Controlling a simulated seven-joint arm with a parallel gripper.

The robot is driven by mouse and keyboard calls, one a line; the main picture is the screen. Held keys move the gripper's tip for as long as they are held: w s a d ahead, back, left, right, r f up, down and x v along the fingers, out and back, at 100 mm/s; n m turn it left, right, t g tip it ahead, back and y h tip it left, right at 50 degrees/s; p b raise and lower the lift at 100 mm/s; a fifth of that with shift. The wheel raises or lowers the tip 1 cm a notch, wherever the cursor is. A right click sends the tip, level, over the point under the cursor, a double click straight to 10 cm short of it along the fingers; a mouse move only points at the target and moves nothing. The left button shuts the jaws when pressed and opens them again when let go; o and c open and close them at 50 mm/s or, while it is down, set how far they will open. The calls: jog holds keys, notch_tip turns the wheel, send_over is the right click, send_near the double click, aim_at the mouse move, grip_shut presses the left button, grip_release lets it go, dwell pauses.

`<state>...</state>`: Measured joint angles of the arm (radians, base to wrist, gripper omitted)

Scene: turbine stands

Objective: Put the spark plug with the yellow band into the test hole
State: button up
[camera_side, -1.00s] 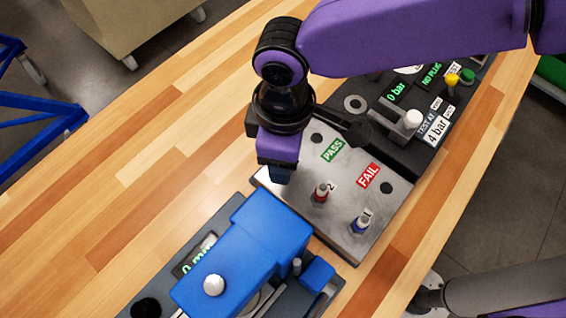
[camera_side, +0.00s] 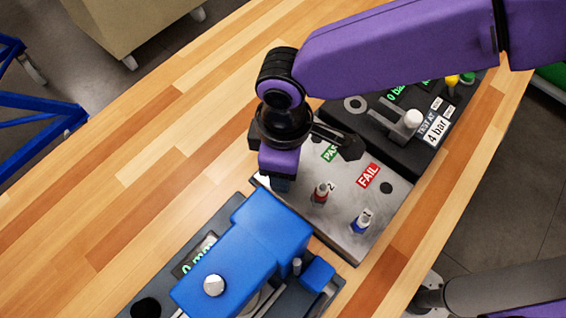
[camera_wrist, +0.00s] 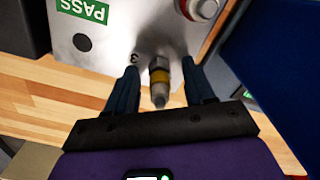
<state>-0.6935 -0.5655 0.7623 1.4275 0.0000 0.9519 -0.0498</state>
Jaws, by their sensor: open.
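The spark plug with the yellow band (camera_wrist: 159,77) shows in the wrist view, standing at the spot marked 3 on the metal plate. My gripper (camera_wrist: 160,82) is open, with one blue finger on each side of this plug; I cannot tell whether they touch it. In the side view my gripper (camera_side: 280,184) is low over the plate's left corner and hides the plug. The test unit (camera_side: 415,118), labelled TEST AT 4 bar, is at the plate's far end. A grey ring (camera_side: 355,104) on it may be the test hole.
On the metal plate (camera_side: 345,236) stand a red-banded plug (camera_side: 320,193) at 2 and a blue-banded plug (camera_side: 361,221). PASS and FAIL (camera_side: 368,175) labels have holes beside them. A blue device (camera_side: 245,255) stands close to my gripper. Wooden table (camera_side: 150,190) is clear at left.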

grip_shut()
jog(key=shift+r, duration=0.65)
jog(key=shift+r, duration=1.95)
jog(key=w+d+r, duration=0.4)
jog(key=w+d, duration=0.8)
jog(key=d, duration=0.2)
jog(key=shift+w+d+f, duration=0.1)
jog(key=shift+w+f, duration=0.05)
jog(key=shift+f, duration=1.05)
jog(key=shift+w+d+f, duration=0.1)
jog(key=shift+w+f, duration=0.05)
jog(key=shift+f, duration=1.05)
